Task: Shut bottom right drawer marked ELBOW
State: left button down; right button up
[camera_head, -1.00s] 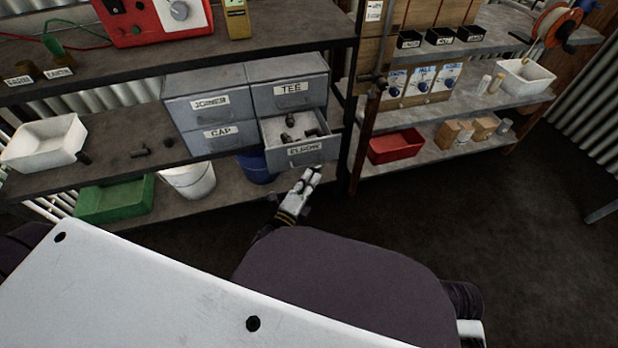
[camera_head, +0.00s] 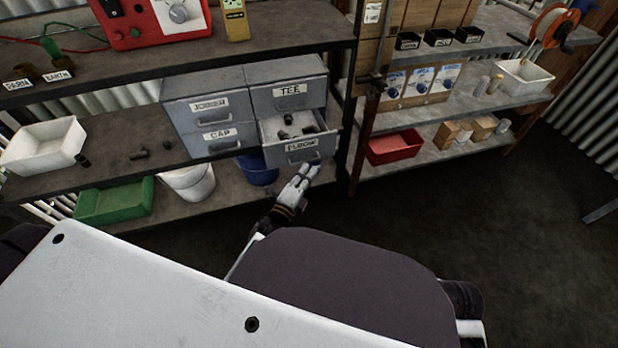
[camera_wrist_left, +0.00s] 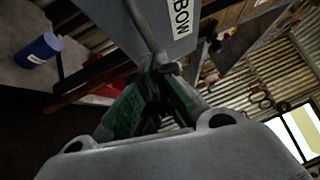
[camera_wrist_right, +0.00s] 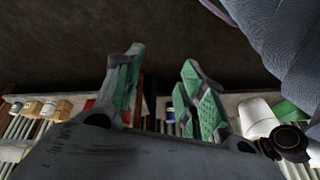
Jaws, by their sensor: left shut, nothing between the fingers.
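The grey ELBOW drawer (camera_head: 303,151) is the bottom right one of the drawer cabinet (camera_head: 205,100). It stands pulled out, with dark pipe fittings (camera_head: 290,133) inside. My left gripper (camera_head: 312,168) is shut and empty, just below and in front of the drawer's front. In the left wrist view the shut fingertips (camera_wrist_left: 160,70) are close to the drawer front (camera_wrist_left: 150,20) with its label; I cannot tell if they touch. My right gripper (camera_wrist_right: 157,80) shows only in its own wrist view, with fingers apart and nothing between them, away from the drawer.
The JOINER, CAP and TEE (camera_head: 290,90) drawers are shut. A shelf post (camera_head: 350,130) stands just right of the open drawer. A blue bucket (camera_head: 258,170) and a white bucket (camera_head: 190,182) stand below. A red tray (camera_head: 395,148) sits on the right rack. The floor ahead is clear.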

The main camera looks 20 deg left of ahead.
aim_at(297, 146)
pick_arm(q)
jog(key=w+a, duration=0.2)
jog(key=w, duration=0.1)
jog(key=w+a, duration=0.2)
jog(key=w, duration=0.1)
jog(key=w+a, duration=0.2)
jog(key=w, duration=0.2)
jog(key=shift+a+b, duration=0.3)
jog(key=shift+a, duration=0.1)
jog(key=shift+w+a, duration=0.15)
jog(key=shift+w, duration=0.05)
jog(key=shift+w+a, duration=0.2)
jog(key=shift+w, duration=0.05)
jog(key=shift+r, duration=0.15)
pick_arm(e)
jog(key=shift+a+f, duration=0.2)
jog(key=shift+f, duration=0.55)
pick_arm(q)
jog(key=shift+a, duration=0.15)
pick_arm(e)
jog(key=shift+r, duration=0.1)
jog(key=shift+d, duration=0.1)
